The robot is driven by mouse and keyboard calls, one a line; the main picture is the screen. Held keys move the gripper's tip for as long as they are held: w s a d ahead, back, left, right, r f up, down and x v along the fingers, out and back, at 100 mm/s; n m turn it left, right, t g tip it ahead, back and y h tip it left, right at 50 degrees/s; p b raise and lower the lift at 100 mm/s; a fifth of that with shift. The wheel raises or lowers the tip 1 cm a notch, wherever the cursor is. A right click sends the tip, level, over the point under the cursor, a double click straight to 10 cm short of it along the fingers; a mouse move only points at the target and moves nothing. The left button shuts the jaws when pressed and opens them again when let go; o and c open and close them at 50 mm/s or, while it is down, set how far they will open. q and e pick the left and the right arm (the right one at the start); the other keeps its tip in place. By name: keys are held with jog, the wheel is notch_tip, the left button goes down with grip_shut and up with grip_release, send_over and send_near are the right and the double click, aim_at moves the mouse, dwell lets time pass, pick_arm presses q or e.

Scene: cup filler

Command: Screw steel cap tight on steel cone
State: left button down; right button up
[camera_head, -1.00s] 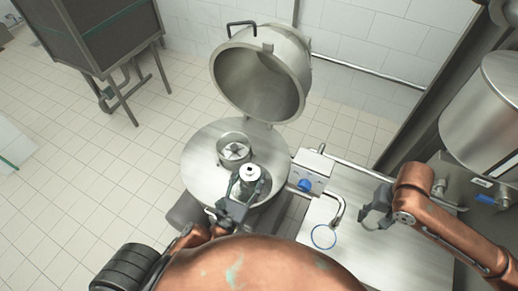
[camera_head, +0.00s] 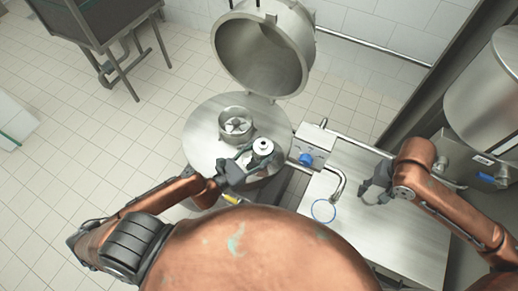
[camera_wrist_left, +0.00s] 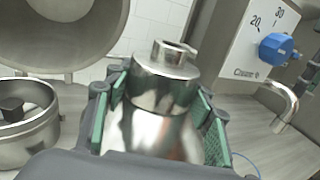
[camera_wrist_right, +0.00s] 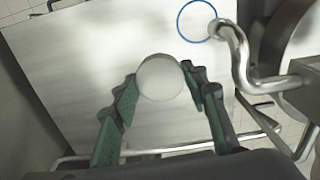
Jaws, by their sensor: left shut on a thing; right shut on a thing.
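My left gripper (camera_head: 237,172) is shut around the steel cone (camera_wrist_left: 155,135), which stands upright between green-padded fingers over the round plate. The cone's top (camera_wrist_left: 168,80) is a shiny wide collar with a smaller ring above it; it also shows in the head view (camera_head: 263,147). My right gripper (camera_head: 377,190) is apart from the cone, to the right above the steel table. In the right wrist view a smooth, pale round piece, apparently the steel cap (camera_wrist_right: 160,78), sits between the fingertips, which are shut on it. Its underside is hidden.
A round steel plate (camera_head: 205,120) carries a ring-shaped filler part (camera_head: 237,125) beside the cone. A big open lid (camera_head: 262,55) stands behind. A control box (camera_head: 313,146) with a blue knob and a curved pipe (camera_head: 340,184) lies between my grippers. A blue ring (camera_head: 323,211) lies on the table.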

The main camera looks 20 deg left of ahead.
aim_at(278, 150)
pick_arm(q)
jog(key=w+d+m+g+h, duration=0.1)
jog(key=h, duration=0.1)
jog(key=w+d+f+m+g+h, duration=0.1)
jog(key=m+g+h, duration=0.1)
jog(key=w+d+f+m+g+h, duration=0.1)
jog(key=m+h, duration=0.1)
jog(key=shift+g, duration=0.4)
jog(key=shift+w+d+f+m+g+h, duration=0.25)
jog(key=shift+d+m+g+h, duration=0.1)
jog(key=shift+m+g+h, duration=0.25)
jog(key=shift+w+d+f+m+g+h, duration=0.2)
jog(key=shift+d+m+g+h, duration=0.2)
jog(key=shift+g, duration=0.3)
jog(key=shift+d+f+g, duration=0.1)
jog(key=shift+g, duration=0.2)
jog(key=shift+f, duration=0.1)
